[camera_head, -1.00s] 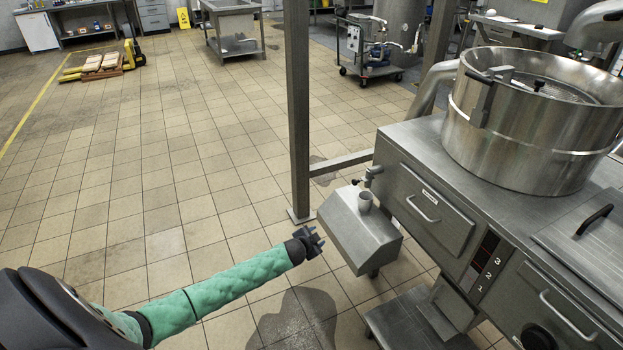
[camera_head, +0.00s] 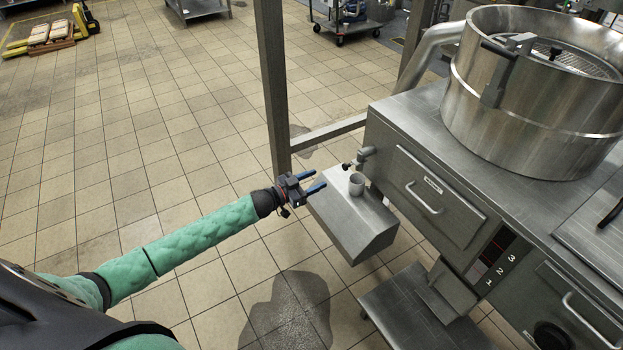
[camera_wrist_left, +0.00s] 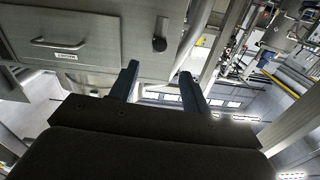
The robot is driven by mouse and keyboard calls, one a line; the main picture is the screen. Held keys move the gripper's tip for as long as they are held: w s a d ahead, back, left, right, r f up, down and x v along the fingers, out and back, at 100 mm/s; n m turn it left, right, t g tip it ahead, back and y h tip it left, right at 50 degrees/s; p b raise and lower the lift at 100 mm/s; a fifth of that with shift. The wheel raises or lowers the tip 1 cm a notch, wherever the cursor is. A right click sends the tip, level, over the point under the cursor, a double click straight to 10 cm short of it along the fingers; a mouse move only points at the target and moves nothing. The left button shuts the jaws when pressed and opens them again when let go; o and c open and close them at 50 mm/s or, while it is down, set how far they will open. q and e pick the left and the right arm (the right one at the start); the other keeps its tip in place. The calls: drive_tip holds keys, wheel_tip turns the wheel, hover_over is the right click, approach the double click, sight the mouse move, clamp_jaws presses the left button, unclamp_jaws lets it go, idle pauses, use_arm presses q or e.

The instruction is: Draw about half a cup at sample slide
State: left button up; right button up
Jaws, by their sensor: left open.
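A small grey cup (camera_head: 356,184) stands on the sloped steel box (camera_head: 350,222) at the left end of the steel mixer unit. A tap (camera_head: 364,158) with a black knob (camera_head: 347,166) projects from the unit's side just above and behind the cup. My left gripper (camera_head: 317,181) is open and empty, its blue fingers pointing right toward the cup, with a gap between. In the left wrist view, the fingers (camera_wrist_left: 158,69) are spread; a black round knob (camera_wrist_left: 159,44) shows beyond them. The cup is not seen there. My right gripper is not in view.
A steel post (camera_head: 272,90) with a crossbar stands behind my left gripper. The big round mixer vessel (camera_head: 535,95) sits on the unit, above a labelled drawer (camera_head: 435,198). A low steel step (camera_head: 420,310) is below.

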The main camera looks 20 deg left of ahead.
sight(344, 168)
use_arm(q)
drive_tip(key=shift+n, duration=0.4)
drive_tip(key=b+x, duration=0.1)
drive_tip(key=x, duration=0.9)
drive_tip(key=shift+f, duration=0.1)
drive_tip(key=shift+x, duration=0.9)
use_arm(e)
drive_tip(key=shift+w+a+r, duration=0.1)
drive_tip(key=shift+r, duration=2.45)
use_arm(q)
drive_tip(key=c, duration=0.7)
drive_tip(key=shift+c, duration=0.2)
